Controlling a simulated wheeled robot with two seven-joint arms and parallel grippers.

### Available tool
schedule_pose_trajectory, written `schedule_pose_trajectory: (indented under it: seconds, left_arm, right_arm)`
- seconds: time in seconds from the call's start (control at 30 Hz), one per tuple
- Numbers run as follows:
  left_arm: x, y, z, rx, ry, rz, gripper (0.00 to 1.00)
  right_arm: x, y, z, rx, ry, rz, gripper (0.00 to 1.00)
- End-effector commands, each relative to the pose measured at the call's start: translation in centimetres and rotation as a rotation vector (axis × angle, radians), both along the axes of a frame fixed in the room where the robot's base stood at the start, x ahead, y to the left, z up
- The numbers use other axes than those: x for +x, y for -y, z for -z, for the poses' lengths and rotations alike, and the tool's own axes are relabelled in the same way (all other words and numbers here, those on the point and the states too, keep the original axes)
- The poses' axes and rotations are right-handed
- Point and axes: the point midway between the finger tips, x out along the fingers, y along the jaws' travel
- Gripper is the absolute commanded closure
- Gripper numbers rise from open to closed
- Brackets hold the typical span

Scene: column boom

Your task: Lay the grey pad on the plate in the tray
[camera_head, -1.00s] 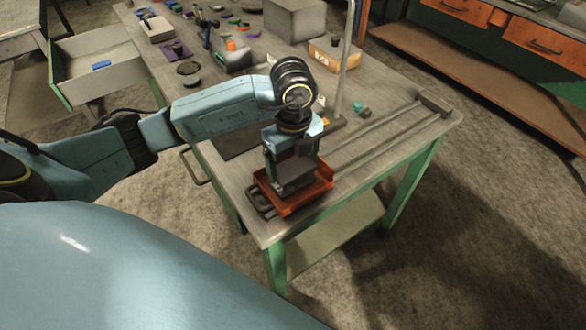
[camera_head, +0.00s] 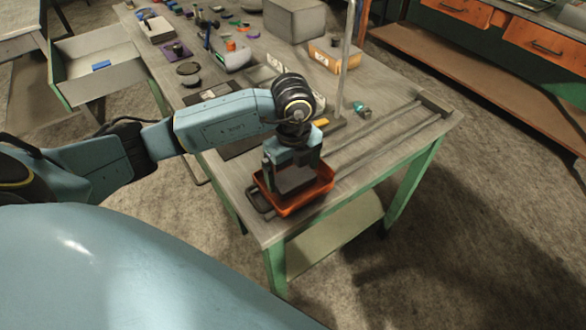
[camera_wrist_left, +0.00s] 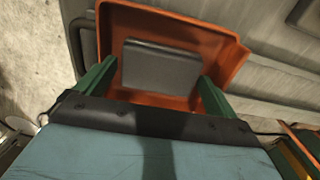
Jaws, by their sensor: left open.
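The orange tray (camera_head: 326,183) stands on the near corner of the bench, and it fills the top of the left wrist view (camera_wrist_left: 170,14). My left gripper (camera_head: 293,186) points down into the tray. Its two green fingers (camera_wrist_left: 158,72) are apart. A flat dark grey slab, which looks like the pad (camera_wrist_left: 160,63), is inside the tray between the fingers, with a narrow gap on each side. I cannot make out a separate plate, nor whether the slab rests on one. In the head view the gripper mostly hides the slab. My right gripper is out of view.
Two metal rails (camera_head: 385,127) run along the bench to the right of the tray. An upright pole (camera_head: 345,65) stands behind my wrist. A cardboard box (camera_head: 333,53), a grey box (camera_head: 294,18) and several small items lie farther back. An open drawer (camera_head: 95,68) is at left.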

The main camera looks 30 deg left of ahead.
Motion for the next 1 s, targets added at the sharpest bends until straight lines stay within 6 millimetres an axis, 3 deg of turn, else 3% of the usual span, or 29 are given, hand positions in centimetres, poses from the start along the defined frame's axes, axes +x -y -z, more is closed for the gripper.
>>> schedule_pose_trajectory:
  seconds: [0.4,0.6,1.0]
  left_arm:
    - [0.1,0.0,-8.1,0.0,0.006,0.001,0.06]
    - [0.1,0.0,-11.1,0.0,0.003,0.0,0.06]
    - [0.1,0.0,-12.2,0.0,0.001,-0.001,0.06]
  right_arm:
    - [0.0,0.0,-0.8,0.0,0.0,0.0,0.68]
    - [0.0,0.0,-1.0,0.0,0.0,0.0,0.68]
    - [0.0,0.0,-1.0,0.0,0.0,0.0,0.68]
